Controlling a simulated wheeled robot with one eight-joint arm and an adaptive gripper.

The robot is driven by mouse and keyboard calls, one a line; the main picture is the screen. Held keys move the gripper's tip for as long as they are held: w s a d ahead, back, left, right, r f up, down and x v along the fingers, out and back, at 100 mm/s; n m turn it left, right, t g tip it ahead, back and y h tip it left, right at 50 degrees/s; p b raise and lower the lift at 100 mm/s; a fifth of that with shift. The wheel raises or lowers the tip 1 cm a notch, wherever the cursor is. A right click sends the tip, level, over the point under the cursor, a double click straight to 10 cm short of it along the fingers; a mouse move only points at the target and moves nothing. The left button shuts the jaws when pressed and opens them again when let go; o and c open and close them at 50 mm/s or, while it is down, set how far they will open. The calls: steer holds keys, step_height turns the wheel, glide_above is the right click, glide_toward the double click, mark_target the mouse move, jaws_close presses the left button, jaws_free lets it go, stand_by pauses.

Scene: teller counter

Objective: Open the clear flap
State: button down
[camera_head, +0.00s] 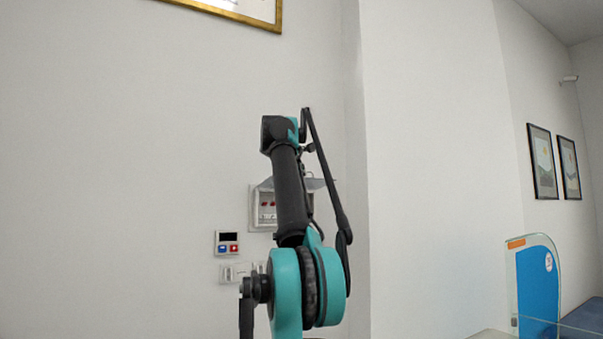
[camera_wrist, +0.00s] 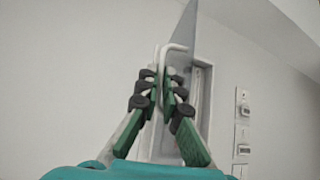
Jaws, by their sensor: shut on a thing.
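The clear flap (camera_head: 319,184) shows in the head view as a thin grey sheet standing out from the top of a small wall box (camera_head: 267,207). It appears raised, with the box's red parts visible below it. My arm hides part of both. In the wrist view the flap (camera_wrist: 187,35) is a translucent panel seen nearly edge-on. My gripper (camera_wrist: 165,78) is shut there on the flap's pale bent handle (camera_wrist: 174,47), between its green-backed fingers. The gripper's fingers are hidden behind my arm in the head view.
A small panel with red and blue buttons (camera_head: 227,242) is on the wall, left of the box. White switches (camera_head: 235,272) sit below it. A wall corner stands just right of my arm. A blue screen (camera_head: 537,285) is at lower right.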

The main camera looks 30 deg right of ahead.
steer(key=c, duration=1.8)
jaws_free()
steer(key=shift+w+a, duration=0.1)
steer(key=shift+a, duration=0.05)
steer(key=shift+c, duration=0.2)
steer(key=shift+o, duration=0.7)
steer(key=v, duration=1.2)
